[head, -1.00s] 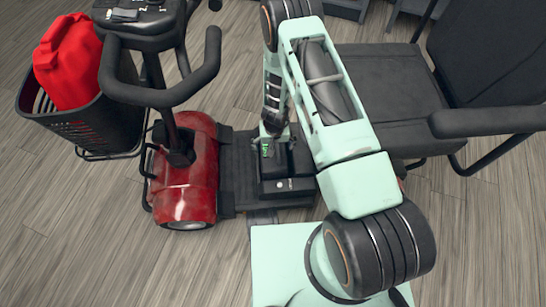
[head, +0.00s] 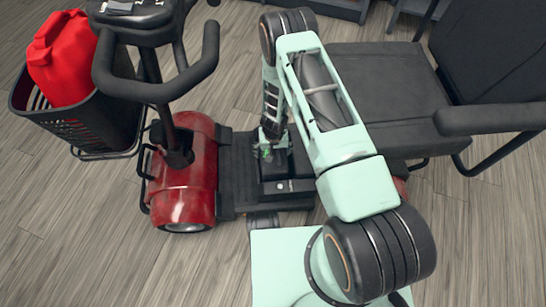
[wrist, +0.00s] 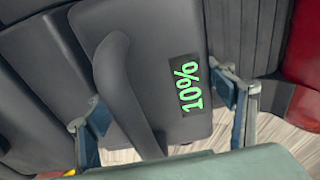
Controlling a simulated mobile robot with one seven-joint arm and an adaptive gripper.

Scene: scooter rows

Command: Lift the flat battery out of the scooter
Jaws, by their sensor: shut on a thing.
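The flat battery (wrist: 170,45) is a dark grey block with a raised handle (wrist: 125,95) and a label showing a green 10% (wrist: 190,84). In the wrist view my gripper (wrist: 165,110) has one finger on each side of it and is shut on it. The exact contact between pads and battery is hard to see. In the head view my gripper (head: 272,135) points down at the battery (head: 272,157), over the black deck of the red scooter (head: 187,182). My arm partly covers it. Whether its underside is clear of the scooter is hidden.
The scooter's steering column and handlebar (head: 160,90) stand left of my gripper. A basket (head: 95,125) holds a red can (head: 62,60). The dark seat (head: 390,90) and its armrest (head: 490,120) are on the right. Bare wood floor (head: 90,220) lies at front left.

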